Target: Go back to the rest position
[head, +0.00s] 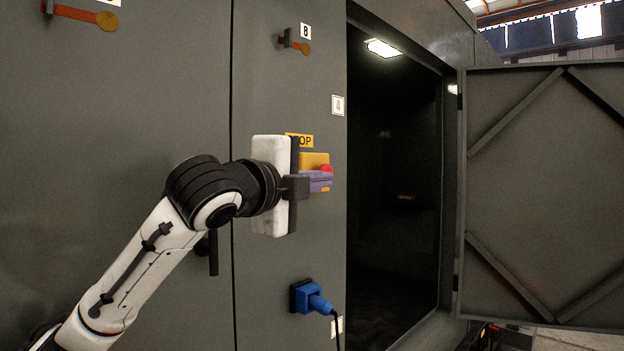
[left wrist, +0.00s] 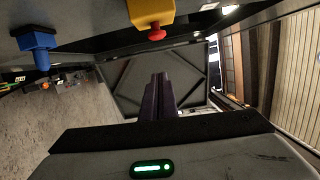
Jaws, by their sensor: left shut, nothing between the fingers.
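My left gripper (head: 322,182) is in front of the grey enclosure wall, its purple-grey fingers together and empty. In the left wrist view its fingers (left wrist: 158,97) point ahead, closed on each other. In the head view the gripper partly covers a yellow stop box (head: 314,160) with a red button (head: 326,170). In the left wrist view the yellow box (left wrist: 150,12) and red button (left wrist: 156,34) show above the fingers, apart from them. My right gripper is not in view.
A blue plug (head: 312,298) with a black cable sits in a wall socket below my gripper. The enclosure door (head: 542,190) stands open at the right, beside a dark interior. Orange-handled latches (head: 294,43) are high on the wall. A dark handle (head: 213,255) is behind my left arm.

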